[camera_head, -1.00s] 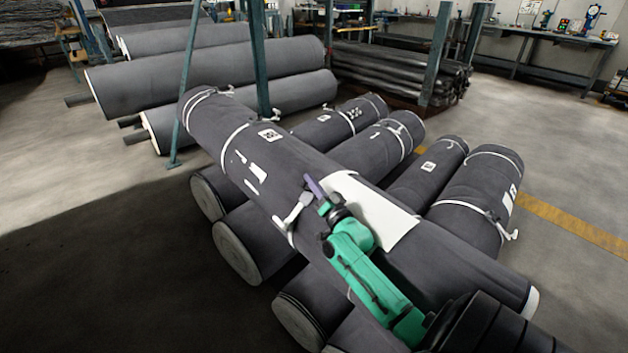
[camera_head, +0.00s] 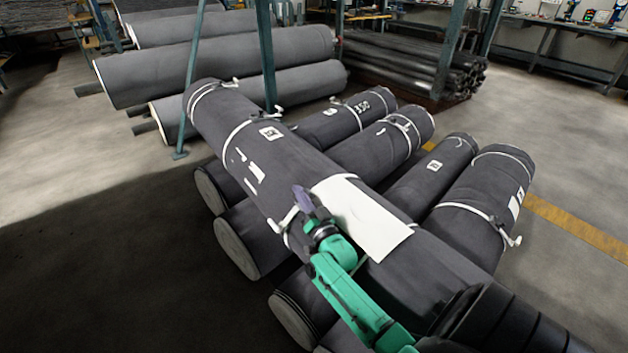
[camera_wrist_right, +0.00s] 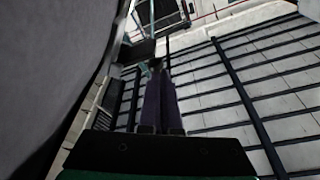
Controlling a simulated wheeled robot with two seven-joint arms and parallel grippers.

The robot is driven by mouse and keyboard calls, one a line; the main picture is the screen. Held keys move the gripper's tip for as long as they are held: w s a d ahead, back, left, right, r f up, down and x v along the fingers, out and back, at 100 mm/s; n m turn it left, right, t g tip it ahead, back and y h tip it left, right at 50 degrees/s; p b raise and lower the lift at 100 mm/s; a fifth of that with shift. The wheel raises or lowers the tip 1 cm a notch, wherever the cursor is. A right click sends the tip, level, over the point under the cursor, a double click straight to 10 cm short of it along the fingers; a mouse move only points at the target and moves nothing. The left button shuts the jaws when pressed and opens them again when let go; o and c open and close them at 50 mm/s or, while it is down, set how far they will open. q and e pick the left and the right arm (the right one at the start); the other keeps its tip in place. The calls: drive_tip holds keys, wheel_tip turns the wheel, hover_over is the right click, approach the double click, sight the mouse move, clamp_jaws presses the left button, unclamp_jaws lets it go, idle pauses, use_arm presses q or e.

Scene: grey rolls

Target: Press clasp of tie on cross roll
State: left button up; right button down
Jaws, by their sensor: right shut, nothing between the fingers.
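The dark grey cross roll (camera_head: 285,155) lies diagonally on top of several other grey rolls. White ties go around it, and one tie has a white clasp (camera_head: 283,219) on the roll's near left side. My right gripper (camera_head: 301,195) has its purple fingers shut and empty. In the head view they are just above and right of the clasp; I cannot tell whether they touch the roll. In the wrist view the fingers (camera_wrist_right: 160,95) are together, and a large grey surface, probably the roll, fills the left side. The clasp is not clear there. My left gripper is not in view.
A white sheet (camera_head: 362,222) lies on the cross roll right of my gripper. Lower rolls (camera_head: 470,205) with their own ties stick out on both sides. Floor at the left is free.

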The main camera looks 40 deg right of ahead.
drive_tip(key=shift+a+f, duration=0.3)
drive_tip(key=shift+a, duration=0.1)
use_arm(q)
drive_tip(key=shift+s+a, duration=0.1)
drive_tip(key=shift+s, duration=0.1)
use_arm(e)
drive_tip(key=shift+a+f, duration=0.15)
drive_tip(key=shift+f, duration=0.3)
